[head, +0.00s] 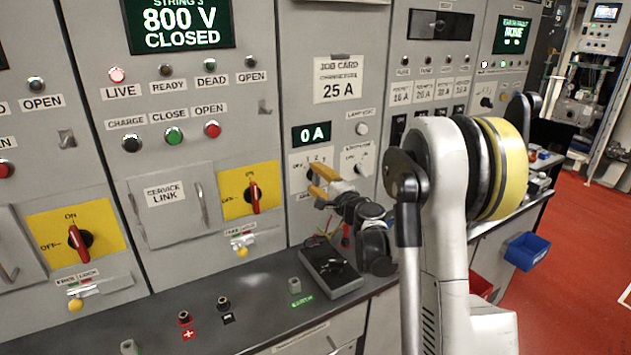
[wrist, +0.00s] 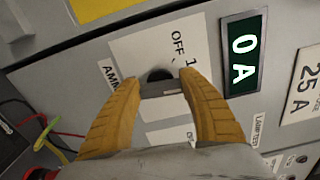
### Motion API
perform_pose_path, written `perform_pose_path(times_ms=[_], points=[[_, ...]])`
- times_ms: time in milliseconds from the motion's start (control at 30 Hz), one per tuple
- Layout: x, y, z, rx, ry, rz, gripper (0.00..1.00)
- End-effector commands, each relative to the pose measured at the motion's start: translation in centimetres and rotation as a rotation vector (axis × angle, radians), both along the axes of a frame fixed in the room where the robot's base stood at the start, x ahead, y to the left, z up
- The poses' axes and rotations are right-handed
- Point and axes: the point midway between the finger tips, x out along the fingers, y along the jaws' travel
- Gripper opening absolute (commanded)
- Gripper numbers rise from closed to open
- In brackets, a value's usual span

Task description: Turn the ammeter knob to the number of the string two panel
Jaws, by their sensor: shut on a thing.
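The ammeter knob (wrist: 160,74) is a small dark knob on a white plate (wrist: 130,48), with "OFF" and "1" printed beside it in the wrist view. My gripper (wrist: 163,86) has its yellow fingers on both sides of the knob, shut on it. The fingers hide most of the knob, so I cannot tell where it points. In the head view my gripper (head: 319,181) is at the same plate, below the green display (head: 312,134) reading 0 A. The display also shows in the wrist view (wrist: 244,52).
Left of the ammeter is a panel with a screen (head: 180,22) reading 800 V CLOSED, its label seemingly "STRING 3". A red switch handle (head: 254,197) on yellow is nearby. A job card (head: 338,80) reads 25 A. A dark box (head: 330,268) sits on the bench below.

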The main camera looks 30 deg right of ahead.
Motion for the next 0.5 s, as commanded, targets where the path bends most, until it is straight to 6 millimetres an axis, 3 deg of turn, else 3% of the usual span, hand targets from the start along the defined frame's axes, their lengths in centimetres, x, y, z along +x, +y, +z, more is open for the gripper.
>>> perform_pose_path(times_ms=[500], points=[[0.03,-0.02,0.13,0.17,0.006,0.0,0.19]])
